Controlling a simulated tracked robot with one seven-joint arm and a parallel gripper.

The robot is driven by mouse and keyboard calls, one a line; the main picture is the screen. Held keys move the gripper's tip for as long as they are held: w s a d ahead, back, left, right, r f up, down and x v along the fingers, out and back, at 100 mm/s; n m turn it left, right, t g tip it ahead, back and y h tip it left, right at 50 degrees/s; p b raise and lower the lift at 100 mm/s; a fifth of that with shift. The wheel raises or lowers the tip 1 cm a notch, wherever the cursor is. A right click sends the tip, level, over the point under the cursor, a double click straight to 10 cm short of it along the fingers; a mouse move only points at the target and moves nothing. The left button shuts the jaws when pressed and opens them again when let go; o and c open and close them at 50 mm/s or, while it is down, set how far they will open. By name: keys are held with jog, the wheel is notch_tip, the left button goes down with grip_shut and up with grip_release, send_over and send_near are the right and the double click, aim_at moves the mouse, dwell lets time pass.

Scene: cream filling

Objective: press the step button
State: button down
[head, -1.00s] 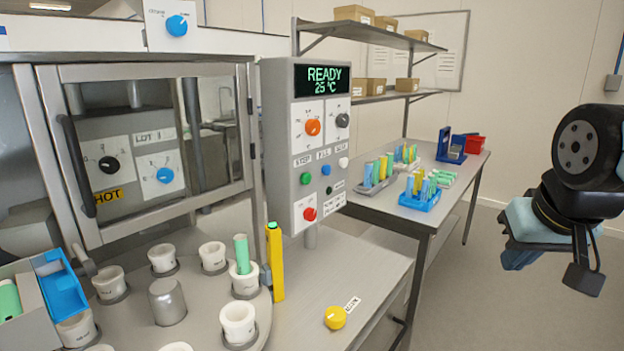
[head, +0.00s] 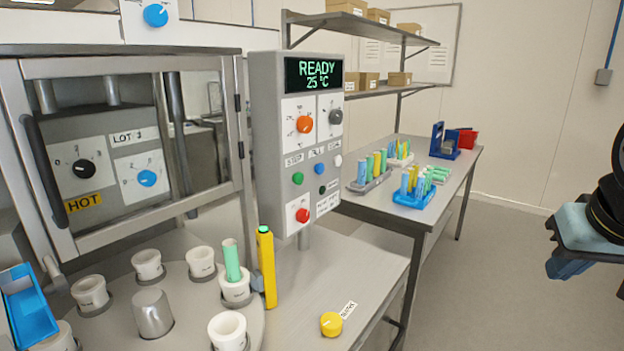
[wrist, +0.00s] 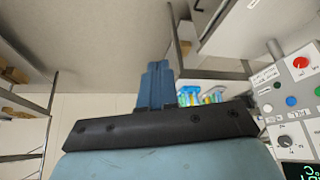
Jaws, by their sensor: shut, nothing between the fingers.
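The step button is the green round button (head: 298,178) under the STEP label on the grey control panel (head: 264,130). Nothing covers it in the head view. In the wrist view the panel stands at the right, seen upside down, and the green button (wrist: 317,91) sits at the picture's edge. My gripper (head: 568,267) is at the far right of the head view, partly cut off, well apart from the panel. In the wrist view its blue fingers (wrist: 155,88) are together with nothing between them.
A yellow post (head: 267,268) stands below the panel. A side table (head: 455,185) with tube racks is behind. Floor at the right is clear.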

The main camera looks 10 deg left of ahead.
aim_at(298, 178)
jog(key=w+a+n+t+y, duration=0.45)
jog(key=w+a+n, duration=0.25)
jog(key=w+a, duration=0.9)
jog(key=w+a+f+n+t+y, duration=0.1)
jog(key=w+a+n+t, duration=0.2)
jog(key=a, duration=0.5)
jog(key=w+a+f+n+t+y, duration=0.1)
jog(key=w+a+f+n+t, duration=0.1)
jog(key=a, duration=0.7)
jog(key=shift+w+a+f+n+t, duration=0.25)
jog(key=shift+w+n+t, duration=0.55)
jog(key=shift+n+t, duration=0.35)
jog(key=shift+y, duration=0.25)
jog(key=w+a, duration=0.3)
jog(key=a, duration=0.5)
jog(key=shift+w, duration=0.2)
